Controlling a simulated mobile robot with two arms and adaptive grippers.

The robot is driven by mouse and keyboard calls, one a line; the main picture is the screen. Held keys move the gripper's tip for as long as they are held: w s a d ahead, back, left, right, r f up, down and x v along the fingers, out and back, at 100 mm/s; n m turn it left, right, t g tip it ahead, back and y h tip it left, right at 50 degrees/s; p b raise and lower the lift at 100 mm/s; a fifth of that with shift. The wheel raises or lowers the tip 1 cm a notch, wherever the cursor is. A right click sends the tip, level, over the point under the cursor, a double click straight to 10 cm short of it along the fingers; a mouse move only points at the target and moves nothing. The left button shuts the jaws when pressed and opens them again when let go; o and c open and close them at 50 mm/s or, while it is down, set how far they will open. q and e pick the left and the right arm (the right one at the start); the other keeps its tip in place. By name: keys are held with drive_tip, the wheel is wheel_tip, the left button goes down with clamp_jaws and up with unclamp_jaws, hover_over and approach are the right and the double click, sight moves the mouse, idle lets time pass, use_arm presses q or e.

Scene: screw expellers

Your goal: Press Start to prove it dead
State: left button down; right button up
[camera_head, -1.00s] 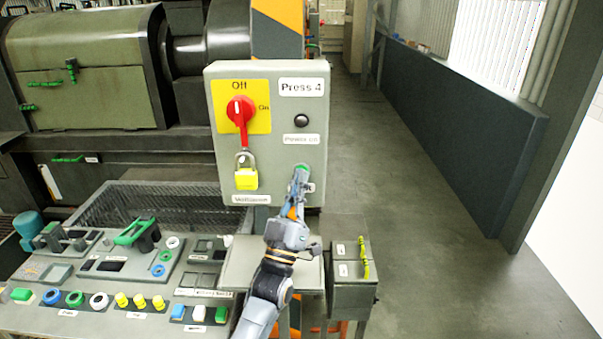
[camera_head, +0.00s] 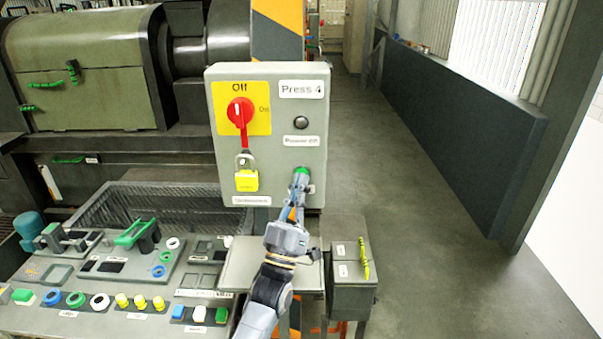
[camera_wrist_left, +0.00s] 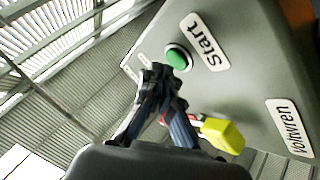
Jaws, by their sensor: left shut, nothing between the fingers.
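The grey Press 4 box (camera_head: 270,150) stands upright in the middle of the head view. Its green Start button (camera_head: 301,171) sits low on the right of the front face; in the left wrist view the button (camera_wrist_left: 178,58) shows beside the label "Start". My left gripper (camera_head: 297,184) is shut and empty, its fingertips just at the button's lower edge; in the left wrist view the fingertips (camera_wrist_left: 160,72) are close beside it. I cannot tell whether they touch. The red switch handle (camera_head: 241,113) points down toward Off/lock, with a yellow padlock (camera_head: 246,181) hanging below. The indicator lamp (camera_head: 301,122) is dark.
A sloped control desk (camera_head: 100,320) with several coloured buttons lies at the lower left. A press (camera_head: 85,70) is behind on the left. The floor at the right is clear.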

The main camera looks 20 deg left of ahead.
use_arm(q)
drive_tip(key=shift+s, duration=0.1)
drive_tip(key=s, duration=0.2)
drive_tip(key=s+d+p, duration=0.1)
drive_tip(key=s+p, duration=0.1)
drive_tip(key=s, duration=0.1)
drive_tip(key=shift+s+d, duration=0.3)
drive_tip(key=shift+d, duration=0.05)
drive_tip(key=shift+f, duration=0.1)
idle(0.4)
